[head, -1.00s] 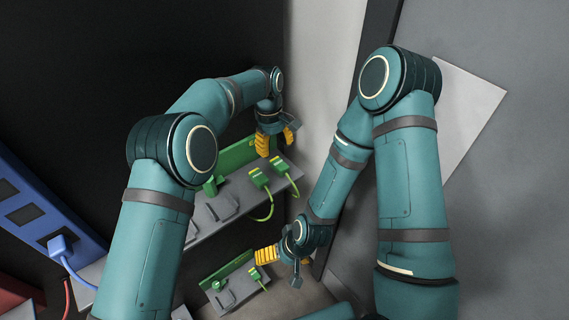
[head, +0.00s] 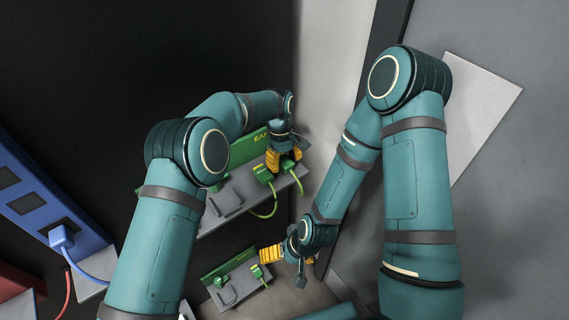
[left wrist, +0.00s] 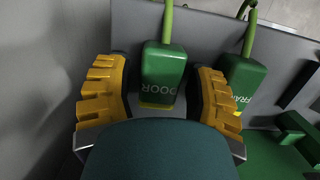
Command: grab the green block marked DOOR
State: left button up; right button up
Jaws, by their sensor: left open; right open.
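The green block marked DOOR (left wrist: 163,70) stands between the two yellow fingers of my left gripper (left wrist: 160,98) in the left wrist view, with a green cable running from it. The gripper is open, with a narrow gap showing on each side of the block. In the head view this block (head: 288,168) is at the right of the upper grey shelf, just below my left gripper (head: 284,158). A second green block, marked with letters starting FRA (left wrist: 242,82), stands beside it, outside the fingers. My right gripper (head: 288,257) is open and lower down, near the lower shelf.
A green panel (head: 245,145) with partly hidden lettering stands behind the upper shelf (head: 237,205). A lower shelf (head: 232,292) carries another green block (head: 257,271). A blue panel (head: 40,205) with a blue plug is at the left. A pale wall is close on the right.

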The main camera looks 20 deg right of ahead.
pick_arm(q)
grip_shut()
